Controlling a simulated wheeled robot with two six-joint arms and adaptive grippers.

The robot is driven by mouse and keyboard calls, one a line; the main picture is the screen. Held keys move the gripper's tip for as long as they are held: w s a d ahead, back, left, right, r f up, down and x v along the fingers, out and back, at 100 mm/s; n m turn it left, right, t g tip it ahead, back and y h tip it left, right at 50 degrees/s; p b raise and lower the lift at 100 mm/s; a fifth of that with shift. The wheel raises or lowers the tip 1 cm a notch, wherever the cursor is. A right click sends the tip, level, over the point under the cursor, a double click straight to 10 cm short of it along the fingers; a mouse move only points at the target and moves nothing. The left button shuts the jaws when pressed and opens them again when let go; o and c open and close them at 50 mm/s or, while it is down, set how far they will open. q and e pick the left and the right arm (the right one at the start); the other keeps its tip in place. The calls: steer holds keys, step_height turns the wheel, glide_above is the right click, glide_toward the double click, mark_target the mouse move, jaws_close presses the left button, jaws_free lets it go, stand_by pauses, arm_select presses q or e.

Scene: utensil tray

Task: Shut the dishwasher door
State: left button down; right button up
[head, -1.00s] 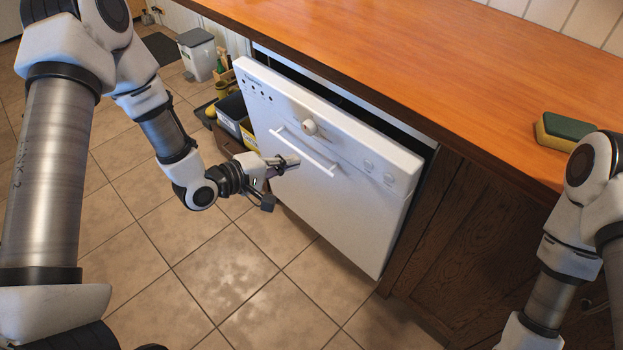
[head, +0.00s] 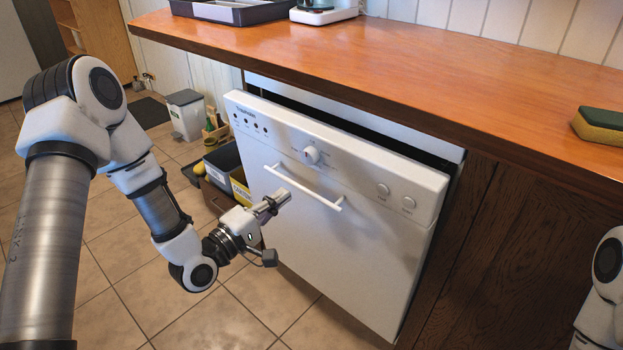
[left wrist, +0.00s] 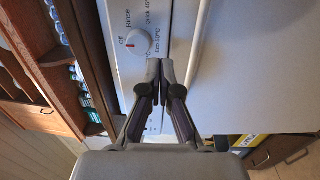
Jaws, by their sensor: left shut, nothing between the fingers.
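The white dishwasher door (head: 340,240) is tilted slightly out from under the counter, with a dark gap along its top edge. It carries a white bar handle (head: 305,187) and a round dial (head: 311,155). My left gripper (head: 280,200) is shut and empty, at the door's front near the left part of the handle. In the left wrist view the shut fingertips (left wrist: 165,65) lie over the door's panel beside the dial (left wrist: 138,42). I cannot tell whether they touch the door. Only part of my right arm shows at the right edge; its gripper is out of view.
The wooden counter (head: 400,75) runs above the door, with a sponge (head: 600,125) at right and a dark tray (head: 230,10) at the back. Bins (head: 222,165) stand left of the door. A grey-lidded bin (head: 185,115) is farther back. The tiled floor in front is clear.

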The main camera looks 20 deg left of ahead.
mark_target(319, 168)
arm_select(q)
steer(key=b+x, duration=0.1)
steer(key=x, duration=0.8)
steer(key=shift+w+b, duration=0.15)
steer(key=shift+b, duration=0.25)
steer(key=shift+w, duration=0.1)
steer(key=shift+w+d, duration=0.1)
